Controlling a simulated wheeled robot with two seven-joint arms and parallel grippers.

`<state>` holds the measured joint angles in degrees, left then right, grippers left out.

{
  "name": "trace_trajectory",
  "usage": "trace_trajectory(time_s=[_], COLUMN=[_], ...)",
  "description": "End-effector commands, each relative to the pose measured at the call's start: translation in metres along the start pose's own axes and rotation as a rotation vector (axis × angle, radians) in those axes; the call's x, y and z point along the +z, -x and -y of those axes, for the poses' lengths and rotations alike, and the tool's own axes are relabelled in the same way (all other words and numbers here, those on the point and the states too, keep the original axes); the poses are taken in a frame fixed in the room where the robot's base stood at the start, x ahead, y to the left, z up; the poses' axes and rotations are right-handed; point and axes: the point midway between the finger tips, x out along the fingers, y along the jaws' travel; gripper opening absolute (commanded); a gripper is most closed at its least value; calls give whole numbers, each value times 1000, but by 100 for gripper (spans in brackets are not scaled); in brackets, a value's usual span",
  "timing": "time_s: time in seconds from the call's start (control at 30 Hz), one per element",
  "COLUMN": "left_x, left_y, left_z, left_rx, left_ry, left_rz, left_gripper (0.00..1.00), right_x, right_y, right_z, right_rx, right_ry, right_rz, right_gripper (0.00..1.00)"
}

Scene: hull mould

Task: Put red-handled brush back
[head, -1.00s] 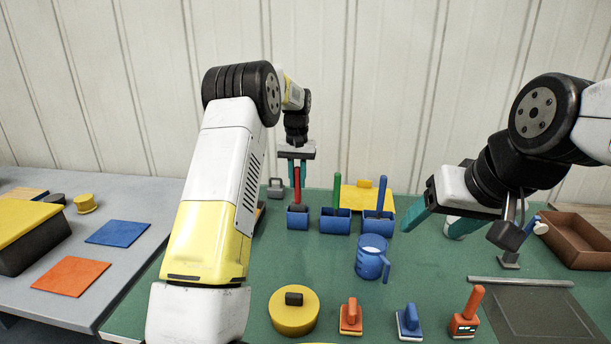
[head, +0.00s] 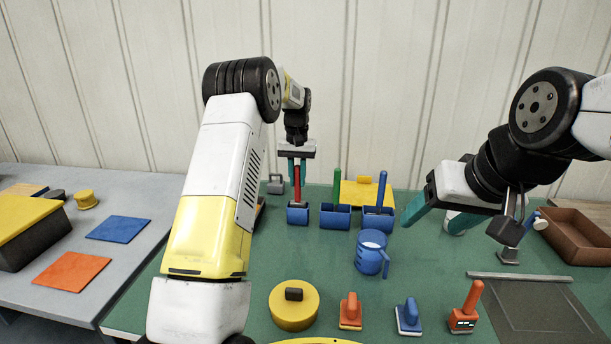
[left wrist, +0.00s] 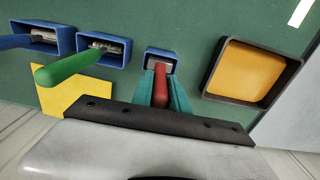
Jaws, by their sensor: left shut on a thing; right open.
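The red-handled brush (head: 297,189) stands upright at the leftmost blue holder (head: 297,217) in the head view. My left gripper (head: 297,178) is shut on its red handle from above. In the left wrist view the red handle (left wrist: 160,90) sits between the teal fingers, with the blue holder (left wrist: 161,57) directly beyond it. The brush's lower end is in or just over the holder's opening; I cannot tell how deep. My right gripper (head: 432,215) is open and empty, in the air at the right.
Two more blue holders hold a green-handled brush (head: 337,187) and a blue-handled brush (head: 381,190). A blue jug (head: 370,254) stands in front. A brown tray (head: 575,238) is at the right. In the left wrist view an orange-filled box (left wrist: 250,75) lies beside the brush's holder.

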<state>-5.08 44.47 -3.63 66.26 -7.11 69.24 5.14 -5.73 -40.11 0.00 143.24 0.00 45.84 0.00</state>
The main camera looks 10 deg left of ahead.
Motion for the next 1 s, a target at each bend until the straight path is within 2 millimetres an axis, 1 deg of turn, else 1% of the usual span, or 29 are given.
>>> trace_trajectory(time_s=[0.07,0.23,0.27,0.33,0.4,0.67,0.73,0.87,1.0], left_x=[0,0,0,0,0,0,0,-1,-1], left_y=[-3,-2,-2,-2,-2,-2,1,17,42], left_z=[0,0,0,0,0,0,0,0,0], left_rx=[0,0,0,0,0,0,0,0,0], left_ry=[0,0,0,0,0,0,0,0,0], left_rz=[0,-1,-1,-1,-1,-1,-2,-5,-5], left_gripper=[0,0,22,35,45,45,45,45,45], right_x=[0,0,0,0,0,0,0,0,0], right_y=[0,0,0,0,0,0,0,0,0], right_z=[0,0,0,0,0,0,0,0,0], right_rx=[0,0,0,0,0,0,0,0,0], right_ry=[0,0,0,0,0,0,0,0,0], right_rz=[0,0,0,0,0,0,0,0,0], right_gripper=[67,67,67,67,67,67,67,67,67])
